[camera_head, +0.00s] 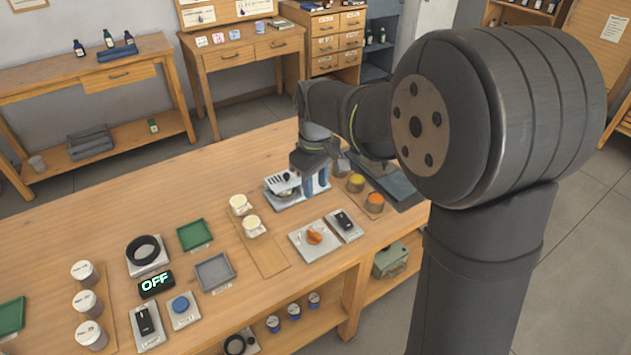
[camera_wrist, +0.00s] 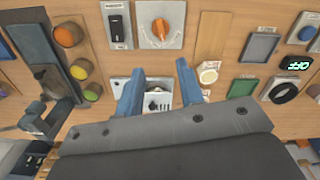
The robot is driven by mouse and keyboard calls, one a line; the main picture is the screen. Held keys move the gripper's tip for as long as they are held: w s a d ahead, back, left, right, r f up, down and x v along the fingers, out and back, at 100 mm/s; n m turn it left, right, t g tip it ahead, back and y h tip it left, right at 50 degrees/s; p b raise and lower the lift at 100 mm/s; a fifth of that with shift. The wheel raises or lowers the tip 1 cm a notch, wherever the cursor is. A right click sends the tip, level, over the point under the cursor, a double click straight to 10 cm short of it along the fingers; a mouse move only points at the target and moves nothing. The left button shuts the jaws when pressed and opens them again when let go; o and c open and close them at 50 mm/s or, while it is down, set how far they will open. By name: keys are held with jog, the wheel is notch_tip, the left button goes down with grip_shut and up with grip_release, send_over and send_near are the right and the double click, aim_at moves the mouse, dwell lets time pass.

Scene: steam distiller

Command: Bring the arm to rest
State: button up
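My gripper (camera_head: 313,182) hangs over the far right part of the wooden workbench in the head view. In the wrist view its two blue fingers (camera_wrist: 160,90) stand apart with a clear gap between them, so it is open and holds nothing. A metal device with a pale base (camera_head: 284,188) is just left of the fingers in the head view. In the wrist view this device (camera_wrist: 157,103) shows between and beyond the fingers. I cannot tell whether the fingers touch it.
A panel with an orange knob (camera_head: 314,236) and a black switch panel (camera_head: 345,223) lie near the gripper. Orange and yellow cups (camera_head: 375,203) stand to its right. Left are pale cups (camera_head: 252,224), a grey tray (camera_head: 214,272) and a display reading OFF (camera_head: 156,284).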

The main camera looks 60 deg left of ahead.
dwell(0.4)
notch_tip(320, 180, down, 17)
jog(key=shift+f, duration=0.2)
dwell(0.4)
jog(key=shift+f, duration=0.25)
jog(key=shift+r+m, duration=0.2)
jog(key=shift+m, duration=1)
notch_tip(320, 180, up, 18)
jog(key=m, duration=0.7)
send_over(316, 234)
jog(key=f, duration=1.3)
jog(key=shift+a, duration=0.4)
jog(key=shift+f, duration=0.45)
